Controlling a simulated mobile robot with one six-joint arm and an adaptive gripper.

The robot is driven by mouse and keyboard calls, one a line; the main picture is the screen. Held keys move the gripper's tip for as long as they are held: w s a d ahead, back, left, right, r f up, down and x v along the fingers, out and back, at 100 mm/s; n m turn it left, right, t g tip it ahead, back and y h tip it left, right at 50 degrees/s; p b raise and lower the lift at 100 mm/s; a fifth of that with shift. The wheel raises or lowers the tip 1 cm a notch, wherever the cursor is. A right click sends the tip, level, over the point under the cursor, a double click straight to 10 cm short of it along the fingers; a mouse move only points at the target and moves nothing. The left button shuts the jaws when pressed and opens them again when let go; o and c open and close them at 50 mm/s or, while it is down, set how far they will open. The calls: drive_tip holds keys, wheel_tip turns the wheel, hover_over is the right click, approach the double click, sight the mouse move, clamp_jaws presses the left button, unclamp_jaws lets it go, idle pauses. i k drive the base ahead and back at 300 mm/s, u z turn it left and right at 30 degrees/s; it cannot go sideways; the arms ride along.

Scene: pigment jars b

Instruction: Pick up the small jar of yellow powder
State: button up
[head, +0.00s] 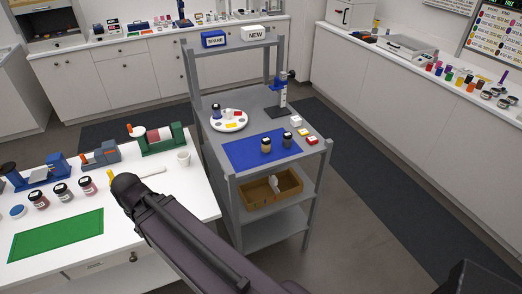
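A small jar with a dark lid and yellowish-tan contents (266,145) stands upright on the blue mat (242,151) on the grey shelf cart's top. It looks the most like the yellow powder jar, but its label is too small to read. A second small jar, darker and greyish (287,140), stands just to its right on the mat. My dark arm reaches from the bottom middle to the white table at left, well apart from the jars. My gripper's fingers do not show.
The grey cart (233,190) has a round white tray (215,125), a blue-and-grey stand (281,95) and small colored blocks on top. The white table (150,211) holds several reddish and dark jars and a green mat (57,235). Dark floor lies right of the cart.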

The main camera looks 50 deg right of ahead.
sight(266, 141)
drive_tip(key=u, duration=0.05)
drive_tip(key=k, duration=1.45)
drive_tip(key=z, duration=1.5)
drive_tip(key=i, duration=1)
drive_tip(key=u, duration=0.05)
